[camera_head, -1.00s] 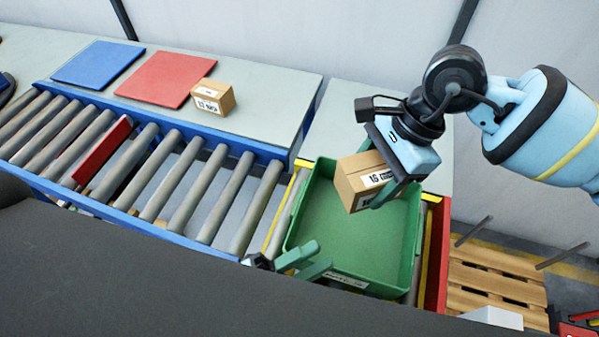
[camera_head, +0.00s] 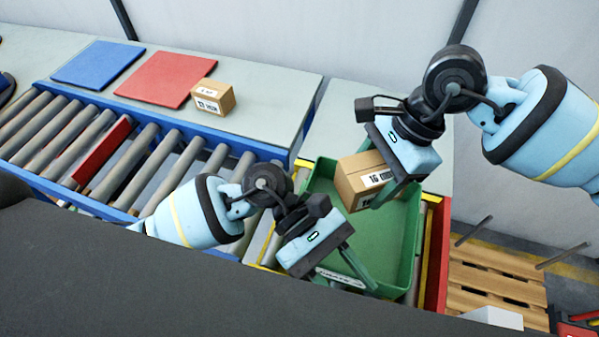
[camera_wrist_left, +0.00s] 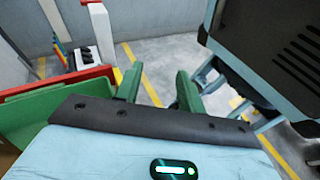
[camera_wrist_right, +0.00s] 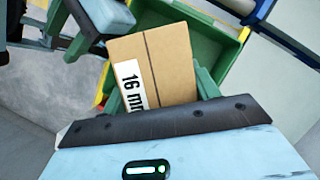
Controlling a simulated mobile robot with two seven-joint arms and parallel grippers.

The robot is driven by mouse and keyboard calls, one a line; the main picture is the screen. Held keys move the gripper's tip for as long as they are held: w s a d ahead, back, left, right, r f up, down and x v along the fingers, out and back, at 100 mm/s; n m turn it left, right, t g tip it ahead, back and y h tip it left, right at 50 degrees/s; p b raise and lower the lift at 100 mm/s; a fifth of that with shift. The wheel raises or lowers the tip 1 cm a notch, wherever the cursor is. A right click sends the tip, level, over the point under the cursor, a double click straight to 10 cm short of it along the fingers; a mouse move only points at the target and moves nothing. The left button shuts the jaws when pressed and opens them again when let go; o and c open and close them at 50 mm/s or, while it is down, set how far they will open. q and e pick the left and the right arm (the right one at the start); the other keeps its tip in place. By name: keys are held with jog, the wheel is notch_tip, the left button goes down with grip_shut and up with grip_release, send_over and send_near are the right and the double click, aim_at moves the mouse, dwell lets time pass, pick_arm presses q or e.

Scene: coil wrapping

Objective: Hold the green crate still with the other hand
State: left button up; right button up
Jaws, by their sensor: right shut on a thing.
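The green crate (camera_head: 404,240) sits on the rollers at the end of the conveyor, with its label on the near wall. My left gripper (camera_head: 347,272) is at the near wall of the crate, its arm covering the near left corner. In the left wrist view, its fingers (camera_wrist_left: 158,88) are apart with nothing seen between them. The crate wall (camera_wrist_left: 45,108) is beside the left finger; I cannot tell if they touch. My right gripper (camera_head: 376,192) is shut on a cardboard box (camera_head: 358,180) marked 16 mm, tilted over the crate's far part.
Another cardboard box (camera_head: 212,97), a red mat (camera_head: 160,78) and a blue mat (camera_head: 97,64) lie on the grey table behind the rollers. A red bar (camera_head: 103,150) lies among the rollers. A wooden pallet (camera_head: 490,275) is on the floor at right.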

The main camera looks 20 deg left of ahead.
jog(key=shift+r, duration=0.1)
pick_arm(q)
jog(key=w+a+m+t+y, duration=0.2)
jog(key=w+a+m+y, duration=0.1)
jog(key=w+a+y, duration=0.1)
jog(key=w+a+m+t+y, duration=0.3)
jog(key=w+a, duration=0.1)
jog(key=w, duration=0.2)
jog(key=w+a+m+t+y, duration=0.2)
jog(key=w+a+m+y, duration=0.1)
jog(key=w+a+y, duration=0.1)
jog(key=shift+w+m+y, duration=0.3)
jog(key=shift+w, duration=0.2)
jog(key=shift+w+d+r+m+t+y, duration=0.2)
jog(key=shift+w+r+m+t+y, duration=0.25)
jog(key=shift+w+m+t, duration=0.25)
jog(key=shift+s+a+f, duration=0.1)
jog(key=shift+a+f, duration=0.05)
jog(key=shift+f, duration=5.8)
jog(key=shift+c, duration=0.5)
grip_shut()
